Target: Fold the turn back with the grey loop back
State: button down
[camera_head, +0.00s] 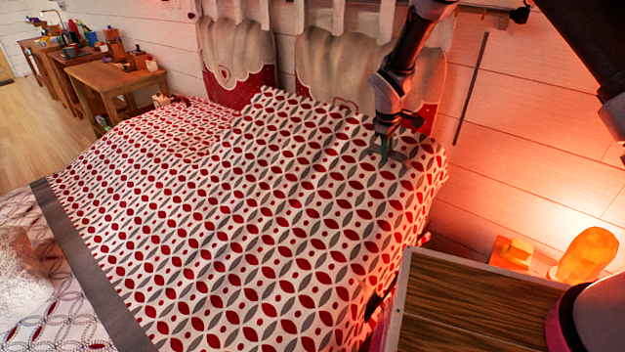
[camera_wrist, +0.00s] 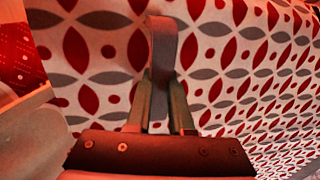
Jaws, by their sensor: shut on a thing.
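The turn back is a red, grey and white patterned cover (camera_head: 250,230) spread over the bed, with a plain grey band (camera_head: 95,270) along its left edge. Its upper right part rises toward the pillows. My gripper (camera_head: 385,160) is over the cover's upper right area, near its edge by the pillows. In the wrist view, my gripper (camera_wrist: 160,100) has its two fingers shut on the grey loop (camera_wrist: 163,45). The loop stands up between the fingers in front of the patterned cloth (camera_wrist: 235,60). Where the loop joins the cloth is hidden.
Two red and white pillows (camera_head: 235,60) lean against the headboard. A wooden-topped nightstand (camera_head: 470,305) stands at the lower right, close to the bed. A glowing lamp (camera_head: 588,255) is beyond it by the wall. Small wooden tables (camera_head: 115,80) stand at the far left beside open floor.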

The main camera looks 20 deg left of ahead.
jog(key=s+a+r+t, duration=0.1)
jog(key=s+a+r, duration=0.1)
jog(key=s+r, duration=0.4)
jog(key=shift+s+h, duration=0.25)
jog(key=shift+h, duration=0.05)
jog(key=c, duration=1.5)
grip_release()
jog(key=shift+t, duration=0.8)
jog(key=s+r, duration=0.1)
jog(key=s, duration=0.1)
jog(key=s+a+r, duration=0.1)
jog(key=s, duration=0.1)
jog(key=s+a+r, duration=0.1)
jog(key=s+r, duration=0.1)
jog(key=shift+s, duration=0.15)
jog(key=shift+c, duration=0.2)
jog(key=shift+s+a+r, duration=0.15)
jog(key=shift+s+r, duration=0.2)
jog(key=shift+s, duration=0.05)
grip_shut()
